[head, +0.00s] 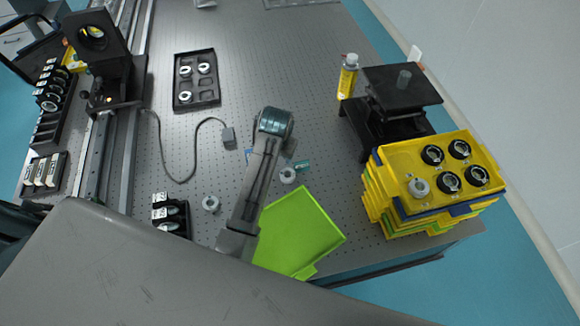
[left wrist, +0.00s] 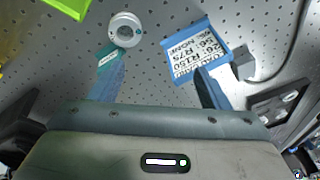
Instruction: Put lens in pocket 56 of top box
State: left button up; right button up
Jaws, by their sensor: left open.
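My left gripper (left wrist: 156,68) is open and empty above the table, its two blue fingers apart. In the head view my own arm hides most of it. A pale round lens mount (head: 288,175) lies on the table close to it; in the left wrist view the mount (left wrist: 125,29) is just beyond the left finger, outside the jaws. A teal label (head: 302,166) is beside the mount. A blue-edged printed label (left wrist: 193,50) lies near the right finger. The top box (head: 393,160) is yellow, on a stack at right, with several round mounts in its pockets; pocket numbers are unreadable.
A green tray (head: 300,228) lies at the table's front edge. Another round mount (head: 211,203) lies left of my arm. A cable (head: 164,160), a black tray (head: 205,91), a black stage (head: 400,90) and a yellow bottle (head: 348,77) stand around. Open table lies behind my arm.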

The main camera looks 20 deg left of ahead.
pick_arm(q)
jog(key=d+g+h, duration=0.1)
jog(key=d+h, duration=0.1)
jog(key=d, duration=0.2)
jog(key=p, duration=0.2)
send_over(288, 174)
jog(key=f, duration=0.2)
jog(key=s+f, duration=0.1)
jog(key=f, duration=0.2)
jog(key=f+p, duration=0.1)
jog(key=f, duration=0.1)
jog(key=f+p, duration=0.1)
jog(key=shift+w+f, duration=0.2)
jog(key=shift+w, duration=0.05)
jog(key=shift+w+f, duration=0.1)
jog(key=shift+f, duration=0.5)
jog(key=c, duration=1.1)
jog(key=shift+c, duration=0.2)
pick_arm(e)
jog(key=r, duration=0.4)
jog(key=shift+w+r, duration=0.3)
pick_arm(q)
jog(key=shift+w+r, duration=0.1)
jog(key=shift+r, duration=0.05)
